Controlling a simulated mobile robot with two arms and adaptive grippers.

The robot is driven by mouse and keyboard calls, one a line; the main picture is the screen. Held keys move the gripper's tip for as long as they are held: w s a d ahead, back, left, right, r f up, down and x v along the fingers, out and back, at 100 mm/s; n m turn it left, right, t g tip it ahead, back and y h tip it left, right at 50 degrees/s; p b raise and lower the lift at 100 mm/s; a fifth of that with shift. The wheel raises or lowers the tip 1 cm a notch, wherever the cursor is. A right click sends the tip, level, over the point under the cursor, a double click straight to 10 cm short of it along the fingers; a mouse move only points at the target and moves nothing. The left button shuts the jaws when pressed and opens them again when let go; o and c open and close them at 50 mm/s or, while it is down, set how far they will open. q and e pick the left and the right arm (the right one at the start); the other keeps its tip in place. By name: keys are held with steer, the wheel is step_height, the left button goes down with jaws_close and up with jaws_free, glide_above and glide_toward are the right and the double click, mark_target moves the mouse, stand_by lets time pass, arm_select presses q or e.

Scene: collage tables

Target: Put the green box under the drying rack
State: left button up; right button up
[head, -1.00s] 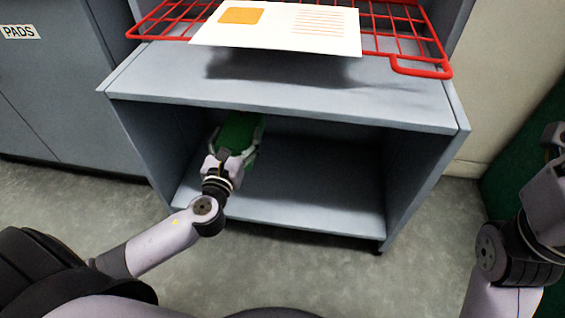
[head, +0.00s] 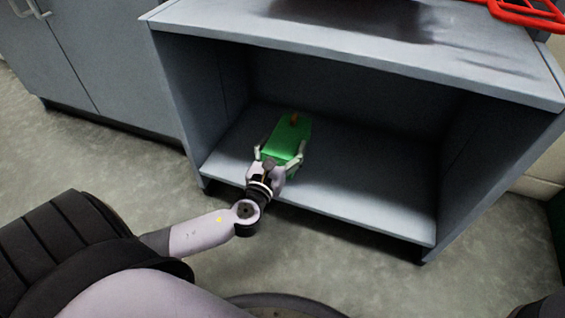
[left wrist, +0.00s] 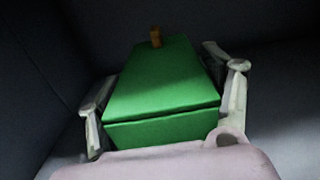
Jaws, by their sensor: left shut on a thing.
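The green box (head: 285,139) is inside the open lower compartment of the grey cabinet, toward its left side. A small orange-brown piece shows at its far end. My left gripper (head: 281,160) is shut on the green box, with a finger on each side. In the left wrist view the green box (left wrist: 160,85) lies between the two fingers (left wrist: 165,100). The red drying rack (head: 525,12) shows only as a corner at the top right, above the cabinet top. My right gripper is not in view.
The cabinet top (head: 300,28) and side walls bound the compartment. Its shelf floor (head: 380,195) is bare to the right of the box. A closed grey cabinet (head: 110,60) stands at the left. Grey floor lies in front.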

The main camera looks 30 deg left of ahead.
arm_select(q)
step_height(320, 180, down, 4)
steer(key=b, duration=0.3)
steer(key=shift+f, duration=0.15)
steer(key=o, duration=1.3)
steer(key=shift+c, duration=0.2)
